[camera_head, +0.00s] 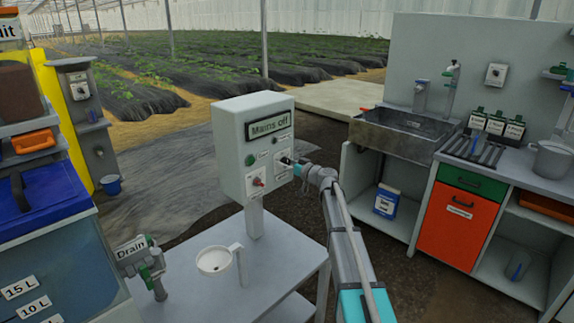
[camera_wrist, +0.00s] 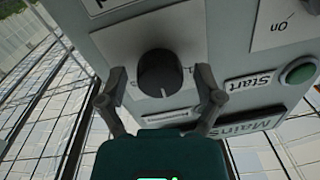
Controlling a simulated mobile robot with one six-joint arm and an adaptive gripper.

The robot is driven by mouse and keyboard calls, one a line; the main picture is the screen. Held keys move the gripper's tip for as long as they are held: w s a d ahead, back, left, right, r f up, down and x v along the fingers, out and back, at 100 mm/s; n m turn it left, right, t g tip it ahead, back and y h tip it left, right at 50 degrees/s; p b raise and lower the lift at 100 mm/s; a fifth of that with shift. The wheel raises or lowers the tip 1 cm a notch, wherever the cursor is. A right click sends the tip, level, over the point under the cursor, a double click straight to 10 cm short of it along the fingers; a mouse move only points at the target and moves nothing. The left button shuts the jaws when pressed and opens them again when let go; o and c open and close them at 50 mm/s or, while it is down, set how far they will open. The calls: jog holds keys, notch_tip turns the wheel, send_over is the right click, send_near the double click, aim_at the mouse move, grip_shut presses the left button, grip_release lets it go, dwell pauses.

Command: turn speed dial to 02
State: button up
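In the wrist view, which is turned over, a black round knob (camera_wrist: 159,73) sits on a white plate, apparently the speed dial. Its scale is mostly hidden and its setting cannot be read. My gripper (camera_wrist: 161,80) is open, with one finger on either side of the knob and a gap at each side. In the head view my gripper (camera_head: 297,164) is at the box's front and covers most of the dial there.
A green button (camera_wrist: 299,71) with a "Start" label and a plate marked "On" (camera_wrist: 283,25) lie beside the dial. A red switch (camera_head: 258,182) is on the box front. A white jug (camera_head: 213,260) stands on the grey table (camera_head: 185,290) below.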

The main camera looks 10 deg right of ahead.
dwell(0.4)
jog(key=v, duration=1.2)
jog(key=shift+a, duration=0.1)
jog(key=s+a+f+m+g+h, duration=0.1)
jog(key=s+a+f+g+h, duration=0.1)
jog(key=s+a+f+g, duration=0.5)
jog(key=s+f+m+g+h, duration=0.1)
jog(key=s+f+h, duration=0.25)
jog(key=s, duration=0.75)
jog(key=s+a+f+g+h, duration=0.2)
jog(key=s+a+f+g, duration=0.3)
jog(key=s, duration=0.4)
jog(key=s+d+f+m+g+h, duration=0.1)
jog(key=s+d+f+m+h, duration=0.25)
jog(key=s, duration=0.55)
notch_tip(320, 180, up, 15)
jog(key=p, duration=1.4)
jog(key=shift+d, duration=0.3)
